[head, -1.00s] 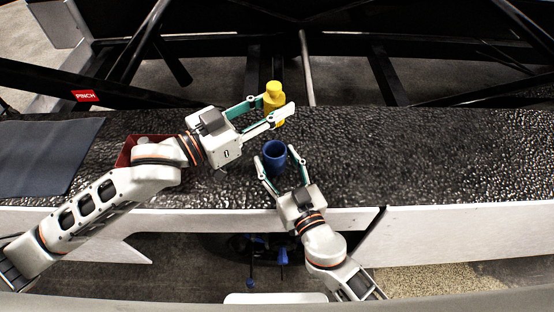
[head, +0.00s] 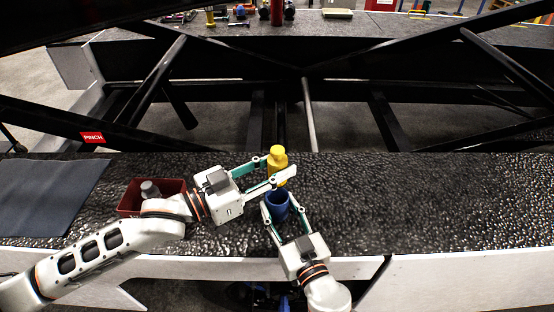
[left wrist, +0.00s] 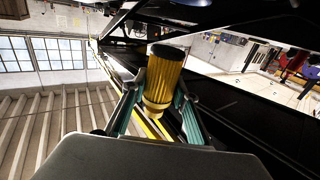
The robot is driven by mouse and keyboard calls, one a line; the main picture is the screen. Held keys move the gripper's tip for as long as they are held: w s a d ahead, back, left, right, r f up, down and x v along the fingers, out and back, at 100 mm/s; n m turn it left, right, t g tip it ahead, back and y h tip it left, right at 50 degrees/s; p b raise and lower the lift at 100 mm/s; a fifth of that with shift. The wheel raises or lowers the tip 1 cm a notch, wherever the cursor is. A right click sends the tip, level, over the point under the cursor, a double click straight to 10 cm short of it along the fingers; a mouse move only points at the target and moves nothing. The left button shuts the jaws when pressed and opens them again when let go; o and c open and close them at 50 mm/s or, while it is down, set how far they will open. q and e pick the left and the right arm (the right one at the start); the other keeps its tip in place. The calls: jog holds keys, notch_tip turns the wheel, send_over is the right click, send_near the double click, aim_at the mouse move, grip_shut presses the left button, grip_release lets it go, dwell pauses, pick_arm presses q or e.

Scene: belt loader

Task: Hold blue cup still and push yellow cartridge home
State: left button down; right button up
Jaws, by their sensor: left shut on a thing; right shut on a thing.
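The yellow cartridge (head: 277,160) is upright between the fingers of my left gripper (head: 281,170), which is shut on it. It also shows in the left wrist view (left wrist: 162,82), between the two green-lined fingers. The blue cup (head: 276,206) stands on the black belt, between the fingers of my right gripper (head: 283,203), which is shut on it. In the head view the cartridge appears just above the cup's rim. One left fingertip covers the cartridge's lower part, so I cannot tell whether it touches the cup.
A dark red bin (head: 133,197) with a grey object (head: 150,190) in it stands left on the belt, beside my left arm. A dark mat (head: 50,197) lies further left. The belt (head: 430,205) is clear on the right. Black frame beams run behind it.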

pick_arm(q)
jog(key=shift+m+g+h, duration=0.3)
jog(key=shift+g, duration=0.1)
jog(key=shift+f, duration=2.05)
jog(key=shift+f, duration=1.75)
jog(key=shift+f, duration=0.15)
jog(key=shift+r, duration=0.25)
dwell(1.0)
jog(key=shift+s+f, duration=0.1)
jog(key=shift+f, duration=0.2)
dwell(0.4)
jog(key=shift+r, duration=0.3)
dwell(0.5)
jog(key=shift+f, duration=0.25)
dwell(0.7)
